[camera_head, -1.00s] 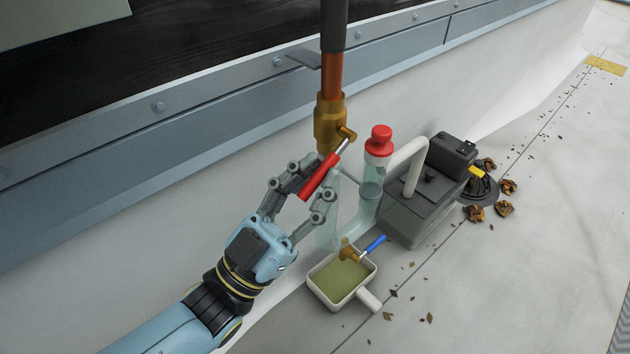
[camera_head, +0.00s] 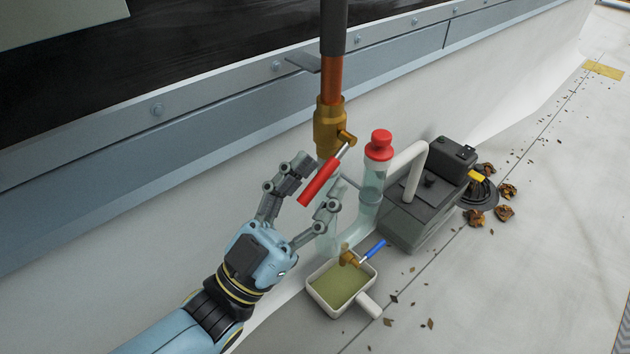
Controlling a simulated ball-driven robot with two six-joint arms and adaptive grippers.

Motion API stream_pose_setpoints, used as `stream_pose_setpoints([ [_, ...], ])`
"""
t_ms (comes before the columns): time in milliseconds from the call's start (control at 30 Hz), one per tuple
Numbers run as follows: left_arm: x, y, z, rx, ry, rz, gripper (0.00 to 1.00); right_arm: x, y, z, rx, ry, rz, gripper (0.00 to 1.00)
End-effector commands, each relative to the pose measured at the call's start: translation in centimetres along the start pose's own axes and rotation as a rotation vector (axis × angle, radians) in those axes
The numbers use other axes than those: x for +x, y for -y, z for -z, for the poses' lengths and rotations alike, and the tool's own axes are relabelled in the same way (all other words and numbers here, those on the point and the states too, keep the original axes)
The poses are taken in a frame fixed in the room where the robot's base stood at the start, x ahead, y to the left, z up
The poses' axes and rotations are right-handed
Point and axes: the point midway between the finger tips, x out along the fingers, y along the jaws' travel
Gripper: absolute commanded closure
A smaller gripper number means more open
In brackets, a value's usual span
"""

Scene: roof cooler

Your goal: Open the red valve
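The red valve handle (camera_head: 319,184) is a red grip on a metal lever, fixed to a brass valve body (camera_head: 328,126) on the copper pipe (camera_head: 332,80). The lever slants down and to the left from the valve. My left gripper (camera_head: 318,182) is open, with one finger on either side of the red grip and gaps visible beside it. It does not appear clamped on the grip. My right gripper is not in view.
A clear tube with a red cap (camera_head: 379,146) stands just right of the valve, beside a dark grey pump box (camera_head: 424,207). A blue-handled brass valve (camera_head: 372,250) sits above a white tray (camera_head: 320,295) of greenish liquid. Dry leaves (camera_head: 474,217) lie around a drain (camera_head: 482,191).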

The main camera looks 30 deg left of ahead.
Motion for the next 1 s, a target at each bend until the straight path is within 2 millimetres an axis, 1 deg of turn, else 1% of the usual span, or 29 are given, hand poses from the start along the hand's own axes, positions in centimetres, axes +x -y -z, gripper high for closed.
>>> stream_pose_setpoints([
  [167,0.0,0.0,0.0,0.001,-0.001,-0.001,0.63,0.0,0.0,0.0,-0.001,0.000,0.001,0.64],
  [267,-0.5,-0.1,0.0,0.000,0.001,-0.002,0.63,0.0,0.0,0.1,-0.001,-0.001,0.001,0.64],
  [367,-1.9,-0.1,-0.1,-0.001,0.003,-0.003,0.63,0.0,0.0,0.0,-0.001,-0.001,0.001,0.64],
  [500,-4.4,0.0,-0.1,0.000,0.003,-0.002,0.63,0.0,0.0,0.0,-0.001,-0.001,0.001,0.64],
  [600,-6.0,0.0,-0.1,0.000,0.002,-0.002,0.63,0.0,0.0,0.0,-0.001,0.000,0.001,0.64],
  [700,-7.0,0.0,0.0,0.001,0.002,0.000,0.63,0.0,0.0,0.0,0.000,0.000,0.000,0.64],
  [800,-7.5,0.0,0.0,0.001,0.001,0.000,0.63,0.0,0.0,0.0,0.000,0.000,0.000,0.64],
  [1000,-7.6,0.1,0.0,0.001,0.000,0.000,0.63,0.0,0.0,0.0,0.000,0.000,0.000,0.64],
])
